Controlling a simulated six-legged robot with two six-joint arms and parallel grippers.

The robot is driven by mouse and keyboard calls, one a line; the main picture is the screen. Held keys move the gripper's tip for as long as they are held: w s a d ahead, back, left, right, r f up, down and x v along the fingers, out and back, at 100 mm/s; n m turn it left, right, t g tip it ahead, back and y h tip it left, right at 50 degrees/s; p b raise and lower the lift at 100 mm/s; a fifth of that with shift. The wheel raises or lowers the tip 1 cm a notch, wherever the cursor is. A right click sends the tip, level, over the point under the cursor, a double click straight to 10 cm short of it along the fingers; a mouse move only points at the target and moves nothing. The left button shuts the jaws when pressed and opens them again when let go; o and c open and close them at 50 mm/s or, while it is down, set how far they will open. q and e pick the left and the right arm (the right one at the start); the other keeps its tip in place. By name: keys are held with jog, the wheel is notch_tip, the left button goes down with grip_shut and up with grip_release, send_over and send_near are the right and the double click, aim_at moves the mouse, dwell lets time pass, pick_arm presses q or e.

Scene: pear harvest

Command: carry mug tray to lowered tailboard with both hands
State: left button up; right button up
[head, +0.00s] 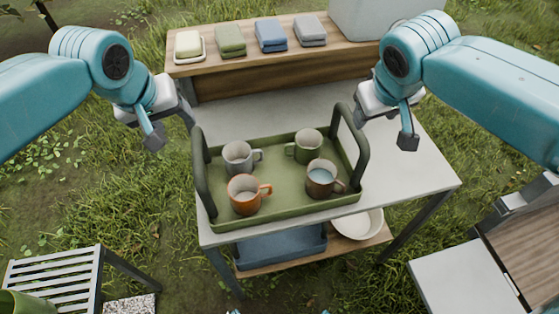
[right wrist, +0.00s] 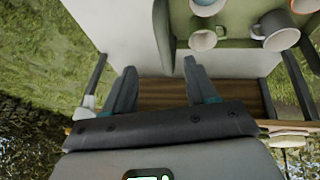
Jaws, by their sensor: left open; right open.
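The green mug tray (head: 285,203) rests on a pale table, with a tall dark handle at its left end (head: 201,178) and another at its right end (head: 352,145). My left gripper (head: 170,130) is open and empty, above and left of the left handle. My right gripper (head: 400,125) is open and empty, right of the right handle.
A wooden bench (head: 230,68) at the back carries several folded cloths and a pale box (head: 375,15). A slatted stool (head: 60,280) stands at lower left. A blue bin (head: 280,245) and white bowl (head: 358,223) sit on the table's lower shelf. Grass surrounds the table.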

aim_at(200, 144)
pick_arm(q)
jog(key=x, duration=1.6)
jog(key=shift+s+a+f, duration=0.1)
jog(key=shift+s+a, duration=0.05)
jog(key=shift+s, duration=0.15)
pick_arm(e)
jog(key=x, duration=1.5)
jog(key=shift+s+a+f, duration=0.1)
jog(key=shift+f, duration=0.35)
pick_arm(q)
jog(key=shift+s, duration=0.1)
pick_arm(e)
jog(key=shift+s+r, duration=0.1)
pick_arm(q)
jog(key=shift+c, duration=0.3)
pick_arm(e)
jog(key=shift+c, duration=0.3)
pick_arm(q)
jog(key=c, duration=0.6)
pick_arm(e)
jog(key=c, duration=0.6)
pick_arm(q)
grip_shut()
pick_arm(e)
grip_shut()
